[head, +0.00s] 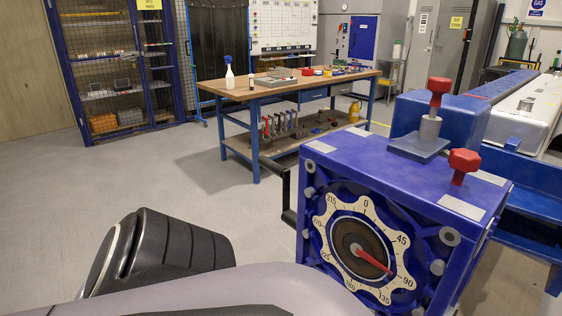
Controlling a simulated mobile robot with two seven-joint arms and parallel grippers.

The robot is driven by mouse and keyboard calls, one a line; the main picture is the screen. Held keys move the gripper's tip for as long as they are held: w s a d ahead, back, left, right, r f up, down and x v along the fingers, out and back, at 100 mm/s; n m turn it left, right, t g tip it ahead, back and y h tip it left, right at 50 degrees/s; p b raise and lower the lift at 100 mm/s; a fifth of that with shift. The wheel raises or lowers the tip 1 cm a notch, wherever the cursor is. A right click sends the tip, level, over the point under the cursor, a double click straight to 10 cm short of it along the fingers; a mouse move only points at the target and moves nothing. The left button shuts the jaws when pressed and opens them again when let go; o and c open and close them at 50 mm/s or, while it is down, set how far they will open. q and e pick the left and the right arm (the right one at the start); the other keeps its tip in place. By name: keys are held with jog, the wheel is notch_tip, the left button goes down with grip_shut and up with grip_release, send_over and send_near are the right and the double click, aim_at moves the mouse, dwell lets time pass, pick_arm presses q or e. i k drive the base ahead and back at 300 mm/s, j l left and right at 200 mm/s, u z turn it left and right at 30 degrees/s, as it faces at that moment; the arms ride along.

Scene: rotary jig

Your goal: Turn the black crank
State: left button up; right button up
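The rotary jig (312,210) is a blue box at the lower right. Its front carries a cream scalloped dial (385,221) with degree marks. The dial's red pointer (373,260) points down to the right, close to the 90 mark. A black bar (286,193), which looks like the crank, stands upright beside the jig's left side; its attachment is hidden behind the box. Parts of my arm cross the bottom left, in front of the jig's lower edge. Neither gripper's fingers show.
Red knobs (464,160) and a grey clamp block (419,146) stand on the jig's top. A workbench (290,90) with a spray bottle (229,73) stands behind. Blue shelving (115,60) is at the back left. Floor between is clear.

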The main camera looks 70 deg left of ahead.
aim_at(289, 217)
jog(key=k+j+z, duration=0.15)
jog(key=j, duration=0.25)
jog(key=k+j+z, duration=0.1)
jog(key=j, duration=0.25)
jog(key=k+j, duration=0.1)
jog(key=j, duration=0.25)
jog(key=k+j, duration=0.15)
jog(key=j, duration=0.15)
jog(key=k+j, duration=0.1)
jog(key=j, duration=0.25)
jog(key=k+j+z, duration=0.1)
jog(key=j, duration=0.25)
jog(key=k+j, duration=0.15)
jog(key=j, duration=0.15)
